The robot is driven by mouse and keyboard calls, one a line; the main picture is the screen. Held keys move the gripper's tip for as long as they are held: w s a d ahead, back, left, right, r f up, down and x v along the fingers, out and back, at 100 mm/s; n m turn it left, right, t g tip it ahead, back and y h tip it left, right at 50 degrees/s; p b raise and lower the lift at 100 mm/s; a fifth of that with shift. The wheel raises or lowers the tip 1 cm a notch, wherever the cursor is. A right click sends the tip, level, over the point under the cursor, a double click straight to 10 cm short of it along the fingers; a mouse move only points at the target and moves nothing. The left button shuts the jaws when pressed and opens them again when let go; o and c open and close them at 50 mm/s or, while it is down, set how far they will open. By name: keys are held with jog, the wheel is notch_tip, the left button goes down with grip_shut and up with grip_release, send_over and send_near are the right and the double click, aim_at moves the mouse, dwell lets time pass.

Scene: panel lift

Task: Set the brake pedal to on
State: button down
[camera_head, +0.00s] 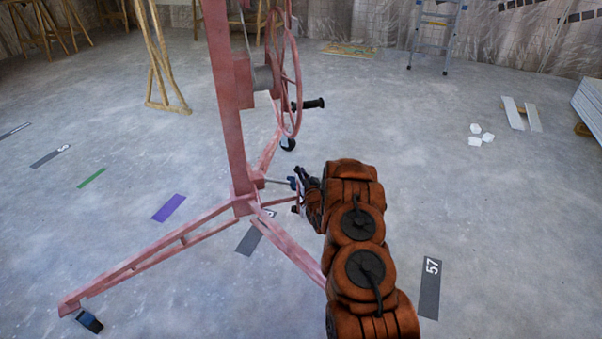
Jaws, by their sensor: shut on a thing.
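The pink panel lift (225,90) stands on its splayed legs left of my arm. At the foot of its column, a thin grey rod (275,181), which looks like the brake pedal, sticks out to the right. My gripper (298,188) is low beside the column foot, at the outer end of this rod, and is shut on it. The fingers are small and dark here, and they partly hide the rod's end. I cannot tell the pedal's on or off position from this view.
A handwheel with a black handle (308,104) hangs above my gripper. A lift leg (290,240) runs under my arm; another (140,262) reaches front left to a caster (89,321). White blocks (482,134) and a stepladder (432,35) stand farther off. The floor on the right is mostly clear.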

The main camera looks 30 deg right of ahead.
jog(key=c, duration=1.3)
grip_release()
jog(key=shift+w+a, duration=0.15)
jog(key=shift+a, duration=0.25)
jog(key=shift+c, duration=0.2)
jog(key=shift+o, duration=0.5)
jog(key=shift+d, duration=0.25)
jog(key=s+a, duration=0.2)
jog(key=s, duration=1)
jog(key=shift+a, duration=0.1)
